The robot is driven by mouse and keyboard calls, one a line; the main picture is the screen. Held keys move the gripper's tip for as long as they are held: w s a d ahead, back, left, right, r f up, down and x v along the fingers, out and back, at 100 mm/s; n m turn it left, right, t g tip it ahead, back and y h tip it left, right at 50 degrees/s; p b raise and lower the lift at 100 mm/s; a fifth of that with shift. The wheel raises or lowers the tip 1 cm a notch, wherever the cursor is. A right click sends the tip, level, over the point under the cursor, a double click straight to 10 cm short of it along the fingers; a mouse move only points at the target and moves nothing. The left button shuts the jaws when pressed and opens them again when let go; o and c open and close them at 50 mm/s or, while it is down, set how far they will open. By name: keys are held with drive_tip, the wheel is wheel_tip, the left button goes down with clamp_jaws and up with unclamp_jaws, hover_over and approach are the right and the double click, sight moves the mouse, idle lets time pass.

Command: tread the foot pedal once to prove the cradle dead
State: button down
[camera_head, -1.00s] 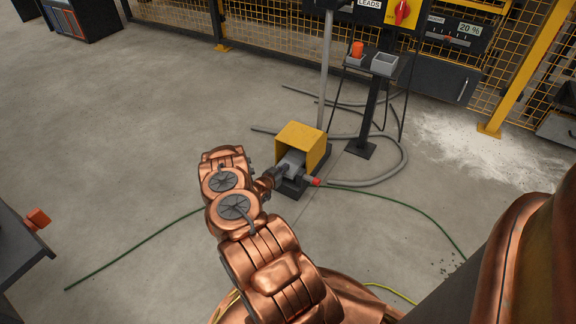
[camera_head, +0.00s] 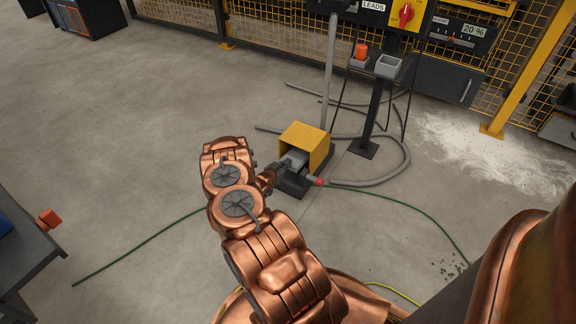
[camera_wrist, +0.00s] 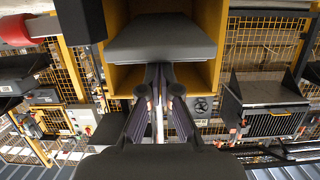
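The foot pedal's yellow hood (camera_head: 305,143) stands on the floor ahead, with the grey pedal plate (camera_head: 294,158) inside its open front. In the wrist view the dark grey pedal plate (camera_wrist: 160,38) fills the top middle, framed by the yellow hood (camera_wrist: 208,75). My gripper (camera_head: 279,170) is at the hood's open front, partly hidden by my wrist in the head view. In the wrist view my gripper's fingers (camera_wrist: 161,72) come together, empty, at the pedal's near edge. I cannot tell whether they touch it or whether the plate is pressed down.
A red-ended fitting (camera_head: 319,181) sticks out beside the pedal. A grey hose (camera_head: 385,178) and a green cable (camera_head: 420,207) lie on the floor nearby. A post-mounted stand (camera_head: 376,110) with a red switch panel (camera_head: 405,14) is behind.

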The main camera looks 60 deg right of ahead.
drive_tip(key=p+v, duration=0.2)
drive_tip(key=v, duration=0.7)
drive_tip(key=shift+a+f, duration=0.15)
drive_tip(key=shift+f, duration=0.15)
idle(0.4)
